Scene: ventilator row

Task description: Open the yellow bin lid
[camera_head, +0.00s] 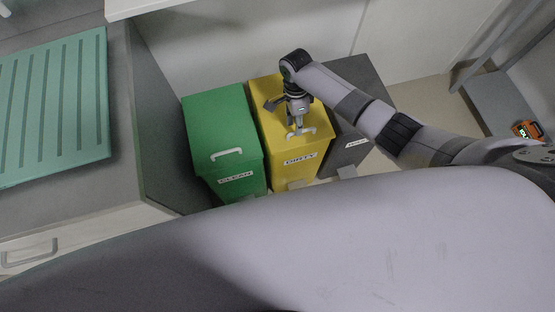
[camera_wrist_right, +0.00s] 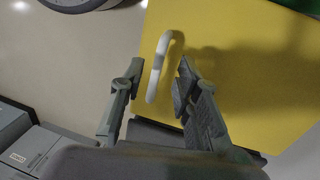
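The yellow bin (camera_head: 297,152), labelled DIRTY, stands between a green bin and a grey bin with its lid (camera_head: 268,97) down. A white handle (camera_head: 301,132) is fixed near the lid's front edge. My right gripper (camera_head: 298,128) reaches down over the lid at the handle. In the right wrist view the handle (camera_wrist_right: 158,68) lies between the two open fingers (camera_wrist_right: 157,88), with a gap on each side. I cannot tell how far the fingertips are above the lid (camera_wrist_right: 235,75). My left gripper is not in view.
The green bin (camera_head: 222,125), labelled CLEAN, stands left of the yellow one. The grey bin (camera_head: 349,132) stands right, partly behind my right arm. Pedals (camera_head: 297,184) stick out at the bins' front. A counter with a green ribbed mat (camera_head: 55,105) is at left.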

